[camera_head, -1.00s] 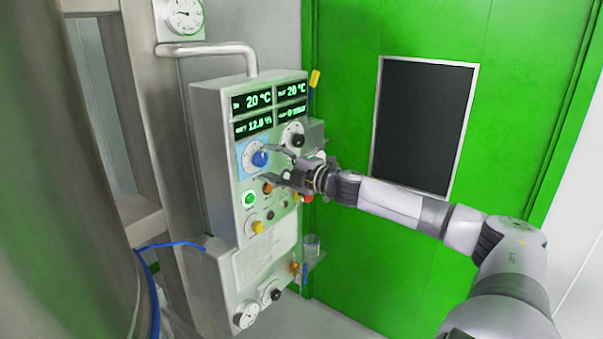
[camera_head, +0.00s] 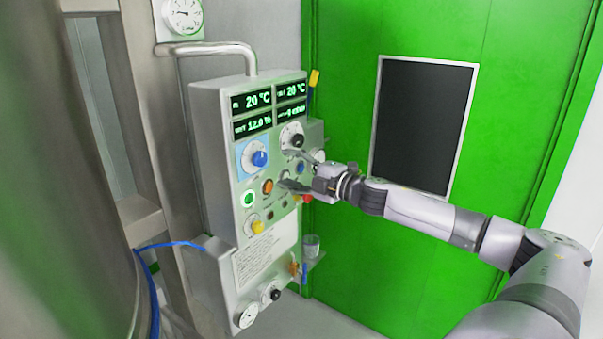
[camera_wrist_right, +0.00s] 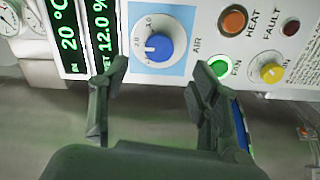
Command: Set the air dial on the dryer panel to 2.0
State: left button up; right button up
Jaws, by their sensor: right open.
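The blue air dial (camera_head: 260,158) sits on a light-blue plate on the dryer panel (camera_head: 210,130). In the right wrist view the dial (camera_wrist_right: 158,47) has AIR printed beside it and a numbered scale around it. A white mark shows on the knob's left side in that view, near a figure that looks like 2.0; the exact setting is too small to be sure. My right gripper (camera_head: 297,170) is open and empty, to the right of the dial and apart from it. In the wrist view its spread fingers (camera_wrist_right: 160,78) lie below the dial, one to each side. My left gripper is out of view.
A black knob (camera_head: 293,135) is above right of the dial. The green button (camera_head: 249,198), orange button (camera_head: 267,187) and yellow knob (camera_head: 257,227) sit below it. A pipe handle (camera_head: 215,48) tops the panel. A steel vessel (camera_head: 60,200) fills the left; a green door (camera_head: 520,90) is behind.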

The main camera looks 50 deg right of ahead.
jog(key=s, duration=0.3)
jog(key=shift+d, duration=0.15)
dwell(0.6)
